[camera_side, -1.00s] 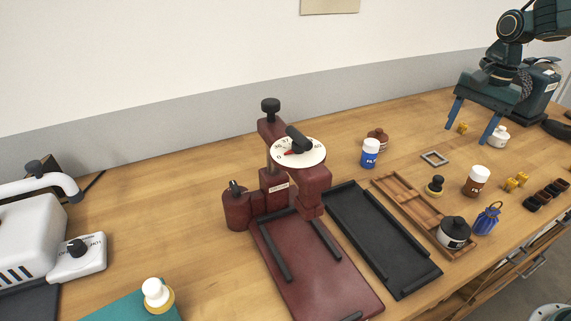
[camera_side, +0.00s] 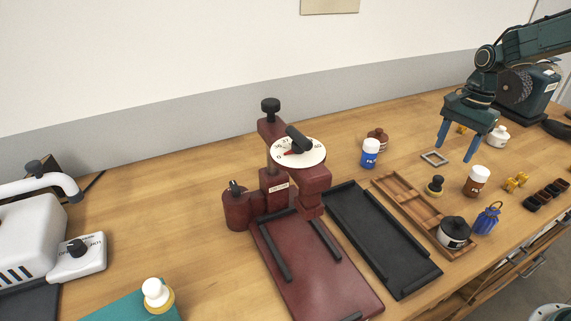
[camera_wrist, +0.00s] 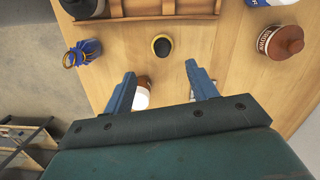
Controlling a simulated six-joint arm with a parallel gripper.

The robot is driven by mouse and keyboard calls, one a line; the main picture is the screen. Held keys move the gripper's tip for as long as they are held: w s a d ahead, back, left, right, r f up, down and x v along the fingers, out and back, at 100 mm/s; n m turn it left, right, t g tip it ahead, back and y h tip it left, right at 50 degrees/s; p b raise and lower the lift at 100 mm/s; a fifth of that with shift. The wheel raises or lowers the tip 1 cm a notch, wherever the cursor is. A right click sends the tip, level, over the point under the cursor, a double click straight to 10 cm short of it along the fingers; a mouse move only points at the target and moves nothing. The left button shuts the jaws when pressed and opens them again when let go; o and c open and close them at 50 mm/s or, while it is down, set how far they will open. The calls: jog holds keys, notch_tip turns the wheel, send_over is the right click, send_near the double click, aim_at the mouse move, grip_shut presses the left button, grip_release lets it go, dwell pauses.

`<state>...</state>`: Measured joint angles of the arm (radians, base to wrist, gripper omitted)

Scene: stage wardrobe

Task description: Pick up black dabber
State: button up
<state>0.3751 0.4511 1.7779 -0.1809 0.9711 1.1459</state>
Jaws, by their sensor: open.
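The black dabber (camera_side: 435,187) stands upright on the wooden table, a small black knob on a yellow base, right of the long wooden tray. In the wrist view the black dabber (camera_wrist: 161,47) shows from above, beyond my fingertips and roughly midway between their lines. My gripper (camera_side: 456,154) is open and empty, its blue fingers pointing down above the table, behind and right of the dabber. In the wrist view my gripper (camera_wrist: 160,72) has its fingers well apart, touching nothing that I can see.
A white-capped brown bottle (camera_side: 477,181) stands right of the dabber and is partly hidden by a finger in the wrist view. The wooden tray (camera_side: 398,199), black-lidded jar (camera_side: 454,232), blue pouch (camera_side: 487,219) and grey square frame (camera_side: 434,158) are nearby.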

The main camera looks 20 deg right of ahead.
aim_at(440, 178)
jog(key=f, duration=0.5)
jog(key=shift+a+f, duration=0.3)
jog(key=shift+a+f, duration=0.15)
jog(key=shift+f, duration=1.15)
jog(key=shift+a+f, duration=0.1)
jog(key=shift+f, duration=1.15)
jog(key=c, duration=1.1)
